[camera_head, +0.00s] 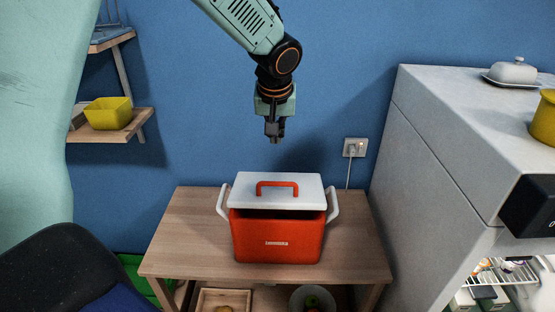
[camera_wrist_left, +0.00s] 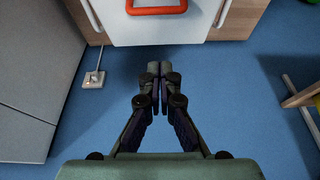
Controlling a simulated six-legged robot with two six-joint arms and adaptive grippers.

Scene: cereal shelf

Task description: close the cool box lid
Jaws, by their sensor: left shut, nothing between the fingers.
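The cool box (camera_head: 277,239) is orange-red with white side handles and stands on a small wooden table. Its white lid (camera_head: 250,190) has a red handle (camera_head: 277,188) on top. A dark gap shows under the lid's front edge, so the lid sits partly raised. My left gripper (camera_head: 275,139) is above and behind the box, fingers pointing down, shut and empty, apart from the lid. In the left wrist view the shut fingers (camera_wrist_left: 153,68) point toward the white lid (camera_wrist_left: 160,32) and its red handle (camera_wrist_left: 157,9). My right gripper is not in view.
The wooden table (camera_head: 180,245) has bare room on both sides of the box. A grey cabinet (camera_head: 440,150) stands close on the right. A wall socket (camera_head: 355,148) with a cord is behind. A yellow bowl (camera_head: 108,113) sits on a wall shelf at left. A dark chair (camera_head: 60,275) is front left.

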